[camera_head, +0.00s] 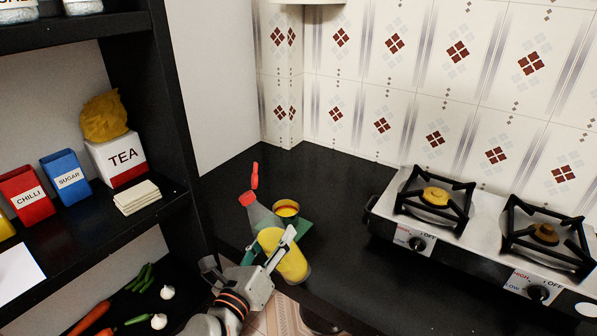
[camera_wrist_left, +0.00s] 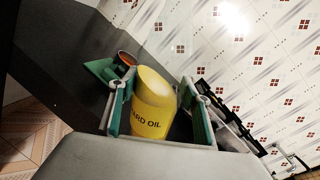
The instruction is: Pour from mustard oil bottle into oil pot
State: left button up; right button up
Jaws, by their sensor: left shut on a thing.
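The mustard oil bottle (camera_head: 293,264) is a yellow cylinder, tilted, its upper end leaning left in the head view. In the left wrist view it (camera_wrist_left: 153,100) shows part of its label, "ARD OIL". My left gripper (camera_head: 271,248) is shut on the bottle, a finger on either side of it. A small round pot (camera_head: 287,208) with a dark rim and an orange-yellow inside, seemingly the oil pot, stands just beyond the bottle. It also shows in the left wrist view (camera_wrist_left: 127,58). My right gripper is not in view.
A grey neck with a red cap (camera_head: 248,199) shows beside the pot; I cannot tell whether it belongs to the bottle. A flat green piece (camera_head: 303,228) lies by the pot. The stove (camera_head: 386,205) stands right; a black shelf (camera_head: 172,100) stands left.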

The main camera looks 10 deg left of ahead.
pick_arm(q)
jog(key=w+d+r+m+h+p, duration=0.1)
jog(key=w+d+r+m+p, duration=0.1)
jog(key=w, duration=0.6)
jog(key=w+d+r+m+p, duration=0.2)
jog(key=w+r+m+p, duration=0.1)
jog(key=w, duration=0.6)
jog(key=shift+r+m+h+p, duration=0.35)
jog(key=shift+r+m, duration=0.4)
jog(key=shift+m, duration=0.35)
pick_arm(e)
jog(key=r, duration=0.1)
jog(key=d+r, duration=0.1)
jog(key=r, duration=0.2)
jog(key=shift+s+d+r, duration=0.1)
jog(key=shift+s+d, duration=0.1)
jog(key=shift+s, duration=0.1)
